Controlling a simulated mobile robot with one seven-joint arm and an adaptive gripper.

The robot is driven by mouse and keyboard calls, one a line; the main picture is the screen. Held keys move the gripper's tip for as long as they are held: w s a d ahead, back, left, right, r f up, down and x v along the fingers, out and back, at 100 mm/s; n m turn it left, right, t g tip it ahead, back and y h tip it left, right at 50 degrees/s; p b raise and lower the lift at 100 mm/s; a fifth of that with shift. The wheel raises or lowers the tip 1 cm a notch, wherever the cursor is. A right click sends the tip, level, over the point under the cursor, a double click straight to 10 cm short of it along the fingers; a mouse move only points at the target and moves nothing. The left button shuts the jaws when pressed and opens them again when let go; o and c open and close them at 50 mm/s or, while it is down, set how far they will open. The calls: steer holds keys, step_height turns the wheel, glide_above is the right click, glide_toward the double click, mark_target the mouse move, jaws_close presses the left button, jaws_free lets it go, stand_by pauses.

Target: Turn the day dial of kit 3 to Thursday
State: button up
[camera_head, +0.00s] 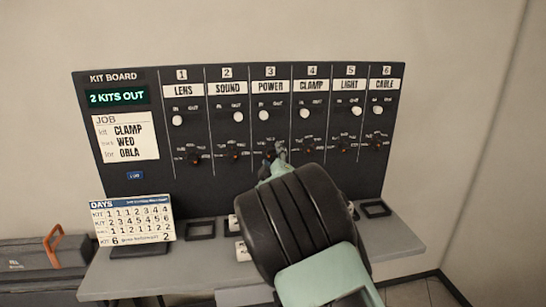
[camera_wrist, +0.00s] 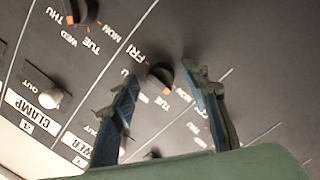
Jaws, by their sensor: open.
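The kit board (camera_head: 225,180) stands upright with six numbered columns. Kit 3 is the POWER column (camera_head: 270,86), and its white switch knob (camera_head: 263,115) sits at IN. The black day dial of kit 3 (camera_wrist: 160,75) lies between my fingers in the wrist view, ringed by day words; FRI and TUE are readable, others are partly covered. An orange mark shows on the dial, but I cannot tell which day it points to. My gripper (camera_wrist: 165,105) is open, one finger on either side of the dial; contact is unclear. In the head view my gripper (camera_head: 274,158) hides most of this dial.
Neighbouring day dials (camera_head: 235,155) stand close on both sides; the kit 4 dial (camera_wrist: 85,12) is in the wrist view. A grey shelf (camera_head: 120,280) below holds a days card (camera_head: 133,218) and black frames (camera_head: 201,229). A dark case (camera_head: 35,262) stands left.

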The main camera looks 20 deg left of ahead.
steer(key=shift+c, duration=0.4)
jaws_close()
